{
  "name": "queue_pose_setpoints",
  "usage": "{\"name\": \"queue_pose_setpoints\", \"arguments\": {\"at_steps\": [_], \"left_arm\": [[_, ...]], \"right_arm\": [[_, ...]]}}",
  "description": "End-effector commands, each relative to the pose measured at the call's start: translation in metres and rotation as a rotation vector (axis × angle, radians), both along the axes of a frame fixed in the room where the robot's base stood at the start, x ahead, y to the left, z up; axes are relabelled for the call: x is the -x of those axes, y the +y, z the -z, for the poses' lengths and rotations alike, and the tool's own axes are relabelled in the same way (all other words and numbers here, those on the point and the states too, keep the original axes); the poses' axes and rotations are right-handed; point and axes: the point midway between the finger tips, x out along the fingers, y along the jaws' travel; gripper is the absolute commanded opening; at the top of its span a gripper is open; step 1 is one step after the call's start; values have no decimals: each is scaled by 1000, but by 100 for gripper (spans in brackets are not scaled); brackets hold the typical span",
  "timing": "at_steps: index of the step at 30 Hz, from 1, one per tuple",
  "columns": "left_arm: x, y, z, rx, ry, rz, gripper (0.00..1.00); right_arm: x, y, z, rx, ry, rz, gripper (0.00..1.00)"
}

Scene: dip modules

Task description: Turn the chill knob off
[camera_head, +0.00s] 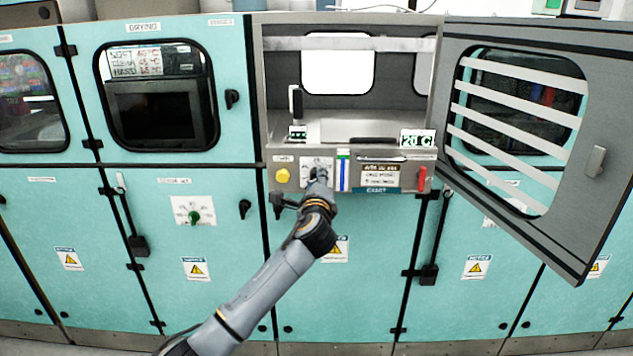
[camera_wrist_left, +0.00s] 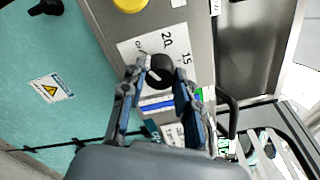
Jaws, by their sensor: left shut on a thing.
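The chill knob (camera_wrist_left: 161,66) is black and sits on a white dial plate (camera_wrist_left: 136,47) marked with 20, 15 and what looks like "off". In the head view the dial plate (camera_head: 314,162) is on the steel panel under the open chamber, and my gripper hides most of the knob. My left gripper (camera_wrist_left: 158,77) is shut on the knob, with one finger on each side of it. It also shows in the head view (camera_head: 318,175), reaching up from below. The knob's exact pointer direction is hard to read. My right gripper is not in view.
A yellow button (camera_head: 282,175) is left of the dial, and a red handle (camera_head: 421,179) is at the panel's right end. A grey door (camera_head: 597,115) stands open to the right. A display (camera_head: 417,139) reads 20 °C. A black handle (camera_head: 278,203) sits just below the panel.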

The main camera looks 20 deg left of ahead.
Motion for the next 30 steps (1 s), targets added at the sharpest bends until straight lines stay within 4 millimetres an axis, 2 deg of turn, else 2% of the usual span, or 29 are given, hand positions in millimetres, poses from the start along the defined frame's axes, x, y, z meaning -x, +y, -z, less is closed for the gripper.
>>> {"name": "queue_pose_setpoints", "arguments": {"at_steps": [8,9,12,23,26,30], "left_arm": [[0,0,0,4,0,0,0],[0,0,0,4,0,0,37],[0,0,0,3,1,0,54],[2,-1,1,1,0,1,54],[10,-3,1,2,0,2,54],[29,-9,1,2,0,2,54]], "right_arm": [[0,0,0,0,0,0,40],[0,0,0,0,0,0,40],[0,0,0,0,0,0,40],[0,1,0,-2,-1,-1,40],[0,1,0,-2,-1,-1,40],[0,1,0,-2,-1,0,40]]}}
